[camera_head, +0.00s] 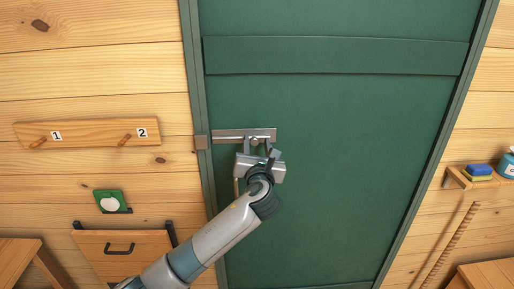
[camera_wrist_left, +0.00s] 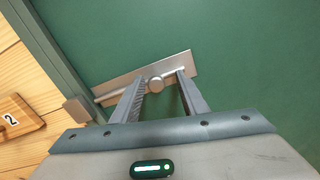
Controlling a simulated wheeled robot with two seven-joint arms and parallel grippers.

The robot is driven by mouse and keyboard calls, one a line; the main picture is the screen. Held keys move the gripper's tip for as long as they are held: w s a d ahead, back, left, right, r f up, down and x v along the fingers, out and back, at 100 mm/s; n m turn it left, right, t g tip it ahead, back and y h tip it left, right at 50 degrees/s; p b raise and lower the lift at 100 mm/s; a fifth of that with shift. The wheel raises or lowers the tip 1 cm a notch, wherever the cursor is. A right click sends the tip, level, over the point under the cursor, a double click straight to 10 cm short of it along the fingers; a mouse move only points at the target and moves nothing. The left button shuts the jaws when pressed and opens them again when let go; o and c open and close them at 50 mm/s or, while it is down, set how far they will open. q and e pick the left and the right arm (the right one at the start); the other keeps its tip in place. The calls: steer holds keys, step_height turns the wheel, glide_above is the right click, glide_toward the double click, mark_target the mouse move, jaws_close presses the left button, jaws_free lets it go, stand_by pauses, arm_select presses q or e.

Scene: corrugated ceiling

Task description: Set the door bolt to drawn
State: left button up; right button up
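The metal door bolt (camera_head: 232,135) is mounted on the green door (camera_head: 340,150) near its left edge, with a small brownish keeper block (camera_head: 201,142) on the frame beside it. In the left wrist view the bolt plate (camera_wrist_left: 180,66) shows with its round knob (camera_wrist_left: 155,83), and the keeper (camera_wrist_left: 77,109) lies to the left. My left gripper (camera_head: 259,147) is at the bolt. Its fingers (camera_wrist_left: 161,78) are apart, one on each side of the knob, with space visible between. My right gripper is not in view.
A peg board (camera_head: 88,132) numbered 1 and 2 hangs on the wooden wall at left. A small shelf (camera_head: 482,179) with a blue sponge is at right. The door surface around the bolt is clear.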

arm_select(q)
steer(key=shift+a, duration=0.1)
steer(key=shift+s, duration=0.5)
steer(key=s+b, duration=0.4)
steer(key=s, duration=1.2)
steer(key=shift+s+b, duration=0.25)
steer(key=shift+b, duration=0.05)
steer(key=shift+f, duration=0.1)
